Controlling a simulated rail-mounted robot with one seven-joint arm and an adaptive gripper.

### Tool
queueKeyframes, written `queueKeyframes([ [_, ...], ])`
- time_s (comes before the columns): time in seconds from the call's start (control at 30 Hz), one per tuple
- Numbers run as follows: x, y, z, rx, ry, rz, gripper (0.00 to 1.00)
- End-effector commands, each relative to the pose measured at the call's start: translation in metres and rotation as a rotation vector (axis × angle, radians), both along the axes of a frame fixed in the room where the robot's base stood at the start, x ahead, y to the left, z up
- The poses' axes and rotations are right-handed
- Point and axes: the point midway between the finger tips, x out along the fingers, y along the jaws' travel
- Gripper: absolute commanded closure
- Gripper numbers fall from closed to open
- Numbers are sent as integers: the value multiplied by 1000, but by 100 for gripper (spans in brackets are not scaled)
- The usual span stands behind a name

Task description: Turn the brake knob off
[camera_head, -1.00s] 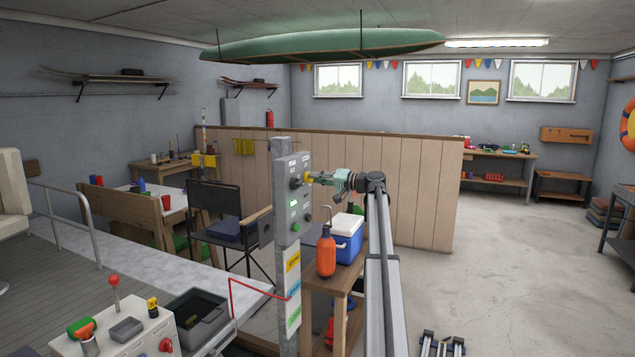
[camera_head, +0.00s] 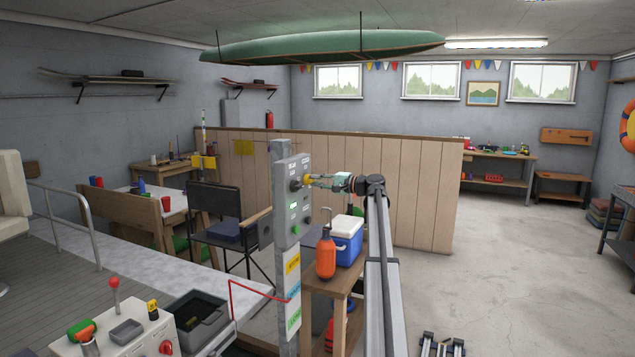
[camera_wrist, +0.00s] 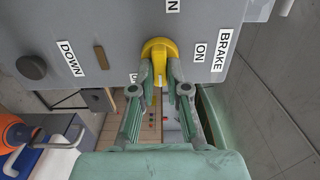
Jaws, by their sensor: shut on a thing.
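The brake knob (camera_wrist: 157,47) is yellow and sits on the grey control panel (camera_wrist: 110,22), by the labels "BRAKE" (camera_wrist: 223,50) and "ON" (camera_wrist: 199,52). My gripper (camera_wrist: 160,72) is shut on the knob, one finger on each side of its handle. The fingers cover part of the handle. In the head view my gripper (camera_head: 316,181) reaches in from the right to the upper part of the post-mounted panel (camera_head: 294,206). The knob there is small and mostly hidden by the fingers.
A dark knob (camera_wrist: 32,66) beside the "DOWN" label is on the same panel. Below my arm, a wooden table (camera_head: 327,284) holds an orange bottle (camera_head: 326,254) and a blue-and-white cooler (camera_head: 347,241). Open concrete floor (camera_head: 500,270) lies to the right.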

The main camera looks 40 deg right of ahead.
Motion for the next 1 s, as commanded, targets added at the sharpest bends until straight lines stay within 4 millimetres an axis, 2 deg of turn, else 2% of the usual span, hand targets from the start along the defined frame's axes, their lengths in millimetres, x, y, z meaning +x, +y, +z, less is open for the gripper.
queueKeyframes([
  [0.33,1,-1,1,6,0,-2,100],
  [0.37,1,-1,1,6,0,-2,75],
  [0.4,1,-1,1,5,-1,-2,61],
  [0.77,-1,-1,0,3,1,-1,60],
  [1.0,-25,-13,0,2,0,-3,60],
])
